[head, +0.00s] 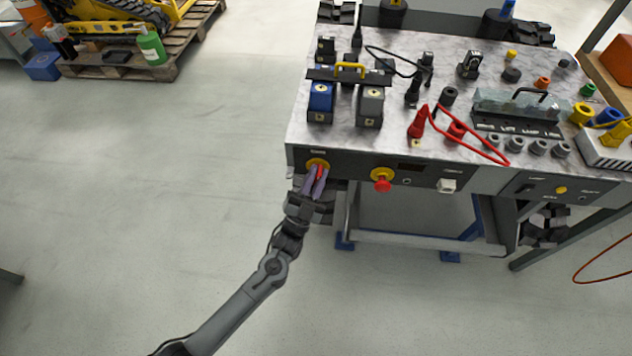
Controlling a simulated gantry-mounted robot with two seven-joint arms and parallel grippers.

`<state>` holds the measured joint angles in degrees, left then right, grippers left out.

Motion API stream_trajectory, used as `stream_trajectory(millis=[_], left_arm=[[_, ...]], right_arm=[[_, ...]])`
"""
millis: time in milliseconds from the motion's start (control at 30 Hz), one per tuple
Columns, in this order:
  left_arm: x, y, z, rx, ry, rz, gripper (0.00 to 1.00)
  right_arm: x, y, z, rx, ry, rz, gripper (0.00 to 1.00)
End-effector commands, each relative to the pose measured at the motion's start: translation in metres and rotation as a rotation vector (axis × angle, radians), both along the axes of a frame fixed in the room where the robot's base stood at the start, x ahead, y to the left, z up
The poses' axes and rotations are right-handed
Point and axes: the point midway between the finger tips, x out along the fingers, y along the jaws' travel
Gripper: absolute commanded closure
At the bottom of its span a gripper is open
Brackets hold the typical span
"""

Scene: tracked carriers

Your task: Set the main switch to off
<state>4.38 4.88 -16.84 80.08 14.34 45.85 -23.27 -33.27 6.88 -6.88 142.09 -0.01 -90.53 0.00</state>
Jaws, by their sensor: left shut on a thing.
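The main switch (318,165), a red handle on a yellow round plate, sits at the left end of the dark front panel (345,168) of the carrier. My left gripper (317,175) comes up from below, with its purple fingers shut on the red handle. The fingers cover part of the handle, and I cannot read its exact angle or the markings around it. My right gripper is not in view.
The marble-look top (400,140) holds blue and grey blocks, red and black cables and several knobs. Open floor (150,200) lies left.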

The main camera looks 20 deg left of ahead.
Motion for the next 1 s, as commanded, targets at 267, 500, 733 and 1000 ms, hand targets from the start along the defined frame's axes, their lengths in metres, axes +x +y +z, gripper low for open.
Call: stream_trajectory(millis=[267, 500, 733, 1000], left_arm=[[0.000, -0.001, -0.003, -0.227, -0.055, 0.002, 1.00], [0.000, -0.001, -0.002, -0.351, -0.087, 0.001, 1.00], [0.000, 0.000, -0.001, -0.409, -0.100, 0.000, 1.00], [0.000, 0.000, 0.000, -0.421, -0.104, -0.001, 1.00]], right_arm=[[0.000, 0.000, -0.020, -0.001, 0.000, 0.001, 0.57], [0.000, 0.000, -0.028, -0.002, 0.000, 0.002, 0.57], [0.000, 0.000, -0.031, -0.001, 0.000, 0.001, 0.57], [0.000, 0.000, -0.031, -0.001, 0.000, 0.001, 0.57]])
